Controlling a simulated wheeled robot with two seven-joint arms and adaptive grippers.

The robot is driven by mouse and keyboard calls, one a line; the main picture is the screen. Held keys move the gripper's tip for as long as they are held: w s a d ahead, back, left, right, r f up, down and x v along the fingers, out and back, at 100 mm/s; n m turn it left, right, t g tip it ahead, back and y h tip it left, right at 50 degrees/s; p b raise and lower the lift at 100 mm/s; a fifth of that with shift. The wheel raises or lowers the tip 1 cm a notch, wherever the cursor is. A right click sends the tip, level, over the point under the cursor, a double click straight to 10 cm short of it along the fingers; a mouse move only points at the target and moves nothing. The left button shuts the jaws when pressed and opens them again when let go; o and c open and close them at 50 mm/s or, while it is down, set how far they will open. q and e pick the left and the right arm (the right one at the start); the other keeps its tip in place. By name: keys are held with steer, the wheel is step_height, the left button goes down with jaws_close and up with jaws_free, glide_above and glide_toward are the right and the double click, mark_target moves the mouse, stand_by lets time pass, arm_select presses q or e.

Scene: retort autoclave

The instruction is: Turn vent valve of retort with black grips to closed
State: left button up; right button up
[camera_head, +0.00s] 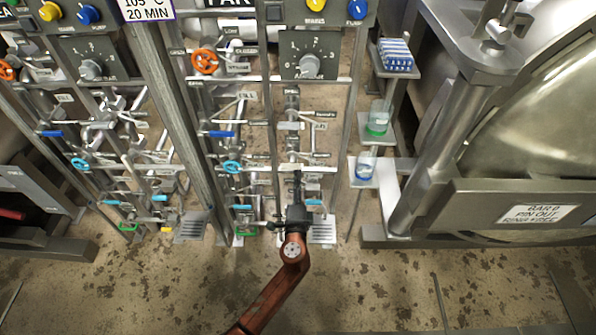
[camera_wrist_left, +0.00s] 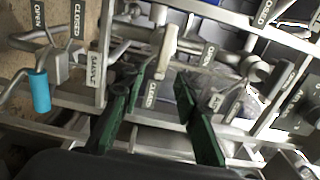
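My left gripper (camera_head: 297,180) reaches up from the bottom of the head view to the lower pipework of the middle valve panel. In the left wrist view its two green-padded fingers (camera_wrist_left: 152,100) are apart, with no thing clearly held between them. A pale lever handle (camera_wrist_left: 168,46) stands just beyond the fingertips, near a CLOSED label (camera_wrist_left: 151,95). I cannot tell from the labels whether this lever is the vent valve. No black grips can be made out on the retort. My right gripper is not in view.
An orange handwheel (camera_head: 205,61), blue lever (camera_head: 221,134) and cyan handwheel (camera_head: 232,167) crowd the panel left of my gripper. A cyan-grip lever (camera_wrist_left: 40,91) is beside a SAMPLE label. Shelves with beakers (camera_head: 377,121) and the big retort door (camera_head: 540,115) stand right. Floor in front is clear.

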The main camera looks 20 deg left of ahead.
arm_select(q)
steer(key=v, duration=0.5)
steer(key=shift+s+d, duration=0.15)
steer(key=shift+s, duration=0.2)
stand_by(1.9)
